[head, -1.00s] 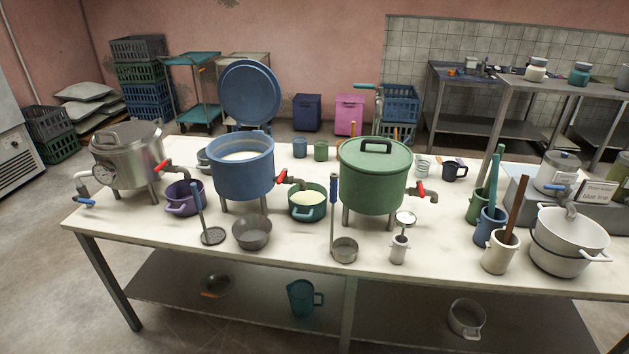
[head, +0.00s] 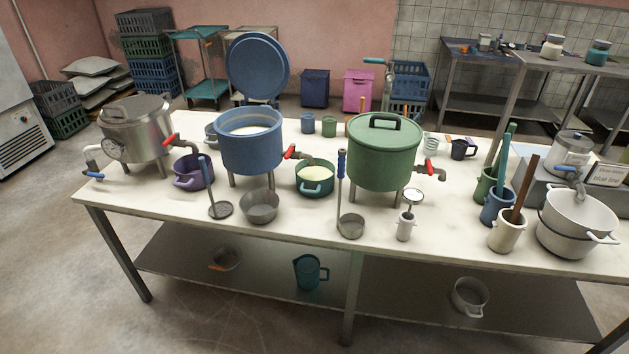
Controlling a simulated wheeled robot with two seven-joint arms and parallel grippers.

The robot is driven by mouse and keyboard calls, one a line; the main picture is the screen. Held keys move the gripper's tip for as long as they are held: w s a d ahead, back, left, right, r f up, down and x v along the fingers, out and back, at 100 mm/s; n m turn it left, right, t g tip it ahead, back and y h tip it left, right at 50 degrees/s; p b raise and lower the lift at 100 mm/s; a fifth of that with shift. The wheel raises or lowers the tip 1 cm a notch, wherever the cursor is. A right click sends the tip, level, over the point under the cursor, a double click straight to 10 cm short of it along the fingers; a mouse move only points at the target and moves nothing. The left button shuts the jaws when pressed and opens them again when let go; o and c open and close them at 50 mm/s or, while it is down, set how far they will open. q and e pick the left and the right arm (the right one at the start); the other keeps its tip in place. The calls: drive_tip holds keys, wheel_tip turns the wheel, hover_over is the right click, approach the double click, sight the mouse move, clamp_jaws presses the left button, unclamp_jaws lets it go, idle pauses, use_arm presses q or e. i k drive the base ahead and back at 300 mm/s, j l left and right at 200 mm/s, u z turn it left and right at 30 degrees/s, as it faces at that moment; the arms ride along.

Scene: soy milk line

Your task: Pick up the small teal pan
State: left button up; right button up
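The small teal pan (head: 313,188) stands upright on the white table top (head: 300,236), between the blue pot (head: 250,153) and the green lidded pot (head: 382,160). It is dark teal with a lighter teal handle toward me, and pale cream contents show inside. The red-handled tap (head: 297,152) of the blue pot is close above its left rim. Neither of my grippers is in view.
A purple pot (head: 192,174) is at left. The table's front strip is mostly clear.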

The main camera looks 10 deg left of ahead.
sight(317, 181)
drive_tip(key=i+l+u, duration=0.15)
drive_tip(key=l, duration=0.5)
drive_tip(key=i+l+u, duration=0.2)
drive_tip(key=l, duration=0.5)
drive_tip(key=i+l+u, duration=0.15)
drive_tip(key=l, duration=0.55)
drive_tip(key=l+u, duration=0.2)
drive_tip(key=l, duration=0.55)
